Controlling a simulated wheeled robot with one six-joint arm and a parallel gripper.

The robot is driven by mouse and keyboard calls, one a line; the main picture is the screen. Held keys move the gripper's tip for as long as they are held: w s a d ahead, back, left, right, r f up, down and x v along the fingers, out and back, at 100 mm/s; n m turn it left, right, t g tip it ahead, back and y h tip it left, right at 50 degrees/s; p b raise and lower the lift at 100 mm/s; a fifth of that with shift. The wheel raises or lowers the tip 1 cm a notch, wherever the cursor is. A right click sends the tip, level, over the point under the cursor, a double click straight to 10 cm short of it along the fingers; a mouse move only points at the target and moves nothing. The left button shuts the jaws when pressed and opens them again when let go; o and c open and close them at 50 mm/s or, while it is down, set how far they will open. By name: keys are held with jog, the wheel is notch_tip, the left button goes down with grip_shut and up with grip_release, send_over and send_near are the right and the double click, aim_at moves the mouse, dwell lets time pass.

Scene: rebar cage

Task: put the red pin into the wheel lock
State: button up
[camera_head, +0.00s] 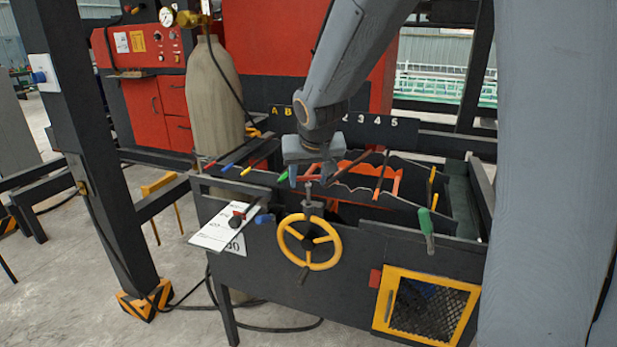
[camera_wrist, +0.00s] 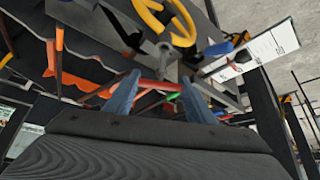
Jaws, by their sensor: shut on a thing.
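My gripper (camera_head: 310,178) hangs over the front of the dark bench, just above and behind the yellow handwheel (camera_head: 309,242). In the wrist view, the two blue-grey fingers of my gripper (camera_wrist: 158,92) are shut on the red pin (camera_wrist: 158,85), which lies crosswise between them. The wheel lock seems to be the grey upright piece (camera_head: 308,192) above the wheel hub. In the wrist view a grey ring-shaped end (camera_wrist: 163,50) shows just beyond the pin, close to it; I cannot tell whether they touch. The yellow wheel (camera_wrist: 165,18) is at the top there.
Coloured handles lie in a row at the bench's left, including a blue one (camera_head: 228,167). A white sheet (camera_head: 222,229) lies on a ledge left of the wheel. A green-handled tool (camera_head: 427,228) hangs at the right. A gas cylinder (camera_head: 213,95) stands behind left.

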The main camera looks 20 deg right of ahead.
aim_at(309, 194)
jog(key=shift+f+b, duration=2.5)
jog(key=shift+f, duration=0.2)
jog(key=o, duration=1.2)
jog(key=shift+r, duration=0.1)
jog(key=v, duration=0.7)
jog(key=shift+s+r, duration=0.2)
jog(key=shift+r, duration=0.1)
jog(key=shift+f, duration=0.1)
jog(key=s+f+g, duration=0.2)
jog(key=s+f, duration=0.3)
jog(key=s, duration=0.2)
jog(key=s+f+g, duration=0.2)
jog(key=s+f, duration=0.4)
jog(key=s, duration=0.1)
jog(key=s+f+n+g, duration=0.1)
jog(key=s+f+g, duration=0.1)
jog(key=s+f, duration=0.3)
jog(key=shift+s+d+f+y, duration=0.1)
jog(key=shift+s+y, duration=0.1)
jog(key=shift+s, duration=0.25)
jog(key=shift+s+d+f+y, duration=0.1)
jog(key=shift+s+y, duration=0.1)
jog(key=shift+s, duration=0.3)
